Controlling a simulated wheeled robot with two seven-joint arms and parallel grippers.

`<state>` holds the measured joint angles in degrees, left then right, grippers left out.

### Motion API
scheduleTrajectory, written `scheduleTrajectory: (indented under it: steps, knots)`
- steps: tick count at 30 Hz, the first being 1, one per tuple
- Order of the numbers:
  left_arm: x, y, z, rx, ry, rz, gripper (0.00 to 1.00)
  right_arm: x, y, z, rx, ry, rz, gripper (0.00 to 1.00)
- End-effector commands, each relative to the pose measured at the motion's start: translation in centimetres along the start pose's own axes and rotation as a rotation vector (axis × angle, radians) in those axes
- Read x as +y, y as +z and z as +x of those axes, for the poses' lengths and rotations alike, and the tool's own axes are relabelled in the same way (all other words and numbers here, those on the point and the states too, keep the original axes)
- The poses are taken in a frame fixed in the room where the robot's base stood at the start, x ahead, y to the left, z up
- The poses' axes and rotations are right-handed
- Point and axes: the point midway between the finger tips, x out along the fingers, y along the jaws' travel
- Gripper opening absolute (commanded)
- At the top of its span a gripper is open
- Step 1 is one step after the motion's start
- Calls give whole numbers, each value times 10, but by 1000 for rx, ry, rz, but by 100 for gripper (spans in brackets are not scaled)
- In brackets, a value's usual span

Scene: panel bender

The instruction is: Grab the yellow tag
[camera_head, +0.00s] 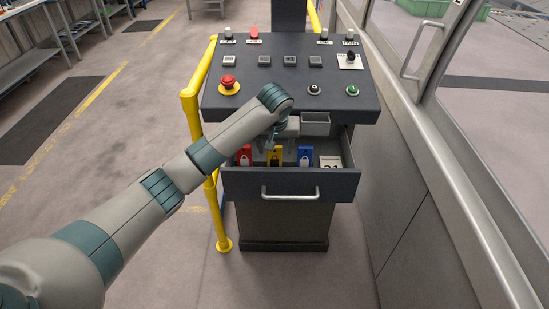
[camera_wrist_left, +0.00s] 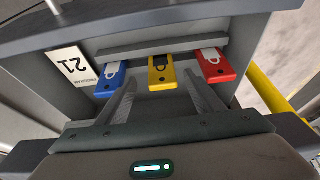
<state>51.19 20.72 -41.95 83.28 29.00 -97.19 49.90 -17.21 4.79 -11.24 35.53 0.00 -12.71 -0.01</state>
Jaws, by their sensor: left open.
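The yellow tag (camera_head: 274,157) stands in the open drawer (camera_head: 290,186), between a red tag (camera_head: 244,156) and a blue tag (camera_head: 305,156). In the left wrist view the yellow tag (camera_wrist_left: 161,72) has a dark face and lies ahead, between the lines of my two fingers. My left gripper (camera_wrist_left: 160,88) is open and empty, its fingers apart on either side of the yellow tag's line. In the head view my left gripper (camera_head: 273,141) is over the drawer, partly hidden by my wrist. I cannot tell the exact gap to the tag. My right gripper is not in view.
The red tag (camera_wrist_left: 214,66) and blue tag (camera_wrist_left: 110,78) are close on both sides. A white card reading 21 (camera_head: 330,162) is at the drawer's right. A yellow rail (camera_head: 190,120) stands left.

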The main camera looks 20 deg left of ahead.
Motion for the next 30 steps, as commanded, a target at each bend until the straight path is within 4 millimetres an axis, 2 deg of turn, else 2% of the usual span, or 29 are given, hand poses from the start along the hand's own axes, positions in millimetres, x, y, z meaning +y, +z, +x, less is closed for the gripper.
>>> scheduleTrajectory:
  steps: [10, 17, 21, 30]
  knots:
    - [0, 0, 4, -1, 0, 0, 61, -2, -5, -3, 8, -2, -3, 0]
    - [-4, -1, 28, -3, -2, -1, 61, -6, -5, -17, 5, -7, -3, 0]
    - [-4, 0, 45, -2, -1, -1, 61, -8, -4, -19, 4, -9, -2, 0]
    - [-3, 0, 52, 0, 0, 0, 61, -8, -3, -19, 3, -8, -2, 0]
